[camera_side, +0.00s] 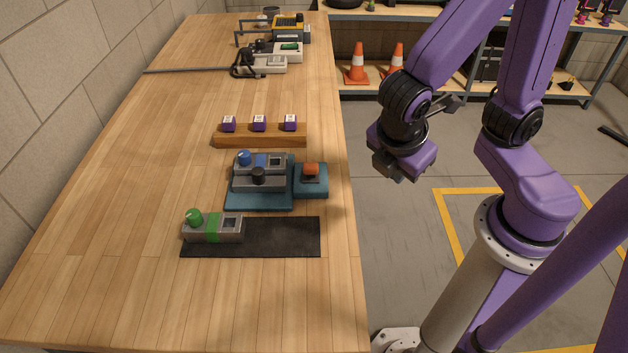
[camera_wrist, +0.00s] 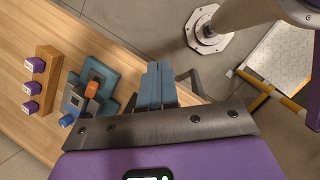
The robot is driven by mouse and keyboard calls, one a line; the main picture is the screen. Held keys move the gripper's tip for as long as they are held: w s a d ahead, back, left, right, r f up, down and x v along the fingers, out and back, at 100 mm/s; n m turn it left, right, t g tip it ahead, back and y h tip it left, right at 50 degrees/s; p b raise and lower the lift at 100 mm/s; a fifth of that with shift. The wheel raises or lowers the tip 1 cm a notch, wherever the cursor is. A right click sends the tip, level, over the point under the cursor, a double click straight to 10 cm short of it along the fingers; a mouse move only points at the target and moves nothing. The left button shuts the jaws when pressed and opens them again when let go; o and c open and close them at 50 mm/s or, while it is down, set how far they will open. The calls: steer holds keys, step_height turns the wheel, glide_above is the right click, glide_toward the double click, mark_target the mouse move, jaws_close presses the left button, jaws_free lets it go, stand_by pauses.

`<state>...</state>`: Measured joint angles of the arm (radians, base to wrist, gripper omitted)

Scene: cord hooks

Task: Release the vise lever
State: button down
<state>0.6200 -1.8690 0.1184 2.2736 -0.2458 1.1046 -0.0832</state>
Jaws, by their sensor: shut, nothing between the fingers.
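The fixture that looks like the vise is a teal base (camera_side: 262,202) on the bench, bearing a grey block (camera_side: 275,182) with a blue knob (camera_side: 244,157) and a black knob (camera_side: 258,175). At its right, an orange-red piece (camera_side: 311,169) sits on a teal block (camera_side: 311,190); I cannot tell for sure which part is the lever. In the wrist view the orange piece (camera_wrist: 92,89) and blue knob (camera_wrist: 67,121) lie left of my gripper. My gripper (camera_wrist: 159,66) is shut and empty, its fingers together. In the side view it hangs beyond the bench's right edge, apart from the fixture.
A wooden rail (camera_side: 260,136) with three purple cubes stands behind the fixture. A grey block with a green knob (camera_side: 195,217) sits on a dark mat (camera_side: 285,238) in front. Devices and a dark cord (camera_side: 243,65) lie at the far end. The bench's left side is clear.

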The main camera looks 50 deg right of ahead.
steer(key=w+a+f+n+t+h, duration=0.2)
steer(key=a+n, duration=0.1)
steer(key=a, duration=0.1)
steer(key=w+a+f+n+t+h, duration=0.1)
steer(key=w+a+f+n+t, duration=0.1)
steer(key=a+f+n+t, duration=0.1)
steer(key=w+a+f+n+t+h, duration=0.2)
steer(key=a+f+n+t, duration=0.1)
steer(key=a, duration=0.2)
steer(key=shift+a+f+h, duration=0.25)
steer(key=shift+a+h, duration=0.05)
steer(key=shift+a, duration=0.1)
steer(key=shift+a+f+n+t, duration=0.3)
steer(key=shift+a+n+t, duration=0.1)
steer(key=shift+a+n, duration=0.1)
glide_toward(314, 173)
steer(key=f, duration=0.1)
steer(key=w+d+f, duration=0.1)
steer(key=f, duration=0.2)
steer(key=shift+w+d, duration=0.25)
steer(key=shift+d, duration=0.05)
steer(key=shift+w+d+r, duration=0.55)
steer(key=shift+w+d, duration=0.1)
steer(key=shift+w, duration=0.05)
steer(key=shift+w+d+r, duration=0.4)
steer(key=shift+w+d, duration=0.1)
steer(key=shift+w, duration=0.05)
